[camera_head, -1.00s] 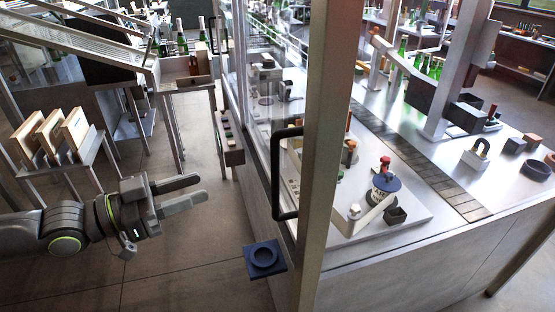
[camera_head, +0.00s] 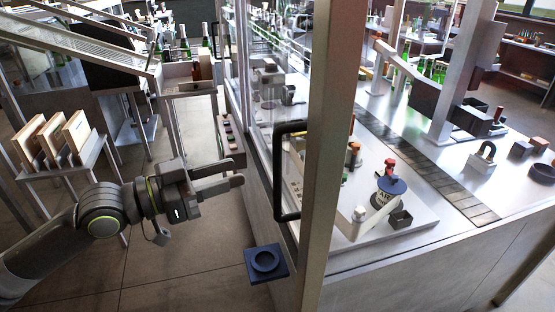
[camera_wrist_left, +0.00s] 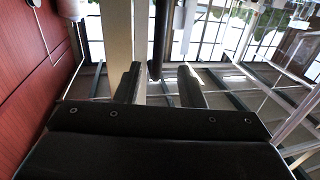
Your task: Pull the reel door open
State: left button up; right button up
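The reel door (camera_head: 262,125) is a tall glass panel at the side of the machine, and it looks shut. Its black bar handle (camera_head: 277,172) stands upright beside the metal post. My left gripper (camera_head: 238,173) is left of the handle in the head view, its fingers pointing at it, with a gap still showing. In the left wrist view the gripper (camera_wrist_left: 160,84) is open, and a dark upright bar, apparently the handle (camera_wrist_left: 157,45), appears between and beyond the fingertips. Nothing is held. My right gripper is not in view.
A thick metal post (camera_head: 318,130) stands just right of the handle. A dark blue square holder with a round recess (camera_head: 265,262) juts out below it. A small stand with wooden-framed pieces (camera_head: 52,142) is at the left. Open floor lies between them.

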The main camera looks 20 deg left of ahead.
pick_arm(q)
jog(key=p+x, duration=0.2)
jog(key=x, duration=0.8)
jog(key=shift+d, duration=0.15)
dwell(0.4)
jog(key=shift+w, duration=0.1)
grip_shut()
